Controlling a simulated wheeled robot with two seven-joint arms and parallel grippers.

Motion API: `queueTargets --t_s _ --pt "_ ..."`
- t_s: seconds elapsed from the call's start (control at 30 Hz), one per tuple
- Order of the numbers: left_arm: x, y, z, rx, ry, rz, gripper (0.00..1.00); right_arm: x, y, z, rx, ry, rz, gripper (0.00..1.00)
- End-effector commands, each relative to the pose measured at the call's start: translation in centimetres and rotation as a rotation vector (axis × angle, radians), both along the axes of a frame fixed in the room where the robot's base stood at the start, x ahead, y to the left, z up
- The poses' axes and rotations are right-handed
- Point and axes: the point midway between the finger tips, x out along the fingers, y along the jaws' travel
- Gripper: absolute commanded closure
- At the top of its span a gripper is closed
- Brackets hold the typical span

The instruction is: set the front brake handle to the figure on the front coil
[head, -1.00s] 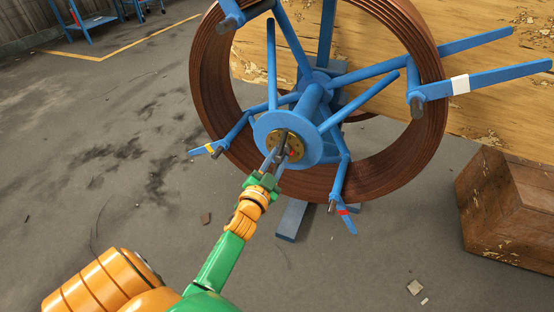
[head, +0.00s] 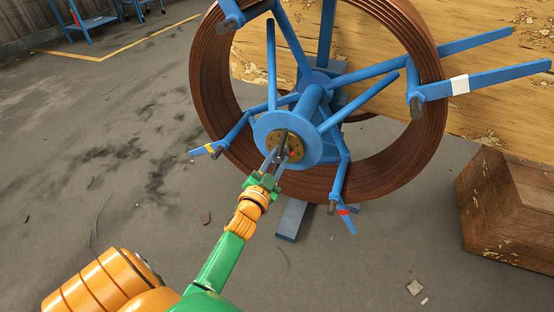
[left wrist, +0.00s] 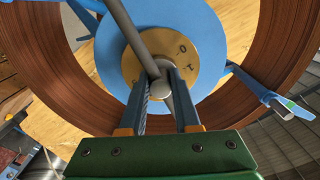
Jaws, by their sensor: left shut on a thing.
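The front coil (head: 213,95) is a large copper-brown ring on a blue spoked stand. I can read no figure on it in these views. At the blue hub (head: 265,122) sits a brass dial (left wrist: 211,70) with small dark marks, several of them on its right side in the left wrist view. The brake handle (left wrist: 147,42) is a grey bar lying across the dial, slanting to the upper left there. My left gripper (head: 279,156) is shut on the handle's rounded end (left wrist: 161,87), between its two fingers. My right gripper is out of view.
Blue arms with yellow, white (head: 460,84) and red (head: 344,212) bands stick out around the coil. A wooden panel (head: 500,110) stands behind. A wooden crate (head: 508,215) stands at the right. The grey floor (head: 120,180) at left is mostly clear.

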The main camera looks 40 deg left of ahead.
Motion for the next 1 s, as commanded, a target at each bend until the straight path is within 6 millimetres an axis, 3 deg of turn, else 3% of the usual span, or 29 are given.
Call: queueTargets --t_s 0.47,1.0 --pt "0.0 0.0 -0.1 -0.09 -0.018 0.001 1.0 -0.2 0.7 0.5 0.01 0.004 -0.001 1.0" --pt "0.0 -0.2 -0.1 -0.536 -0.122 0.003 1.0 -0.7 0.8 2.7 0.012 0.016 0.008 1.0"
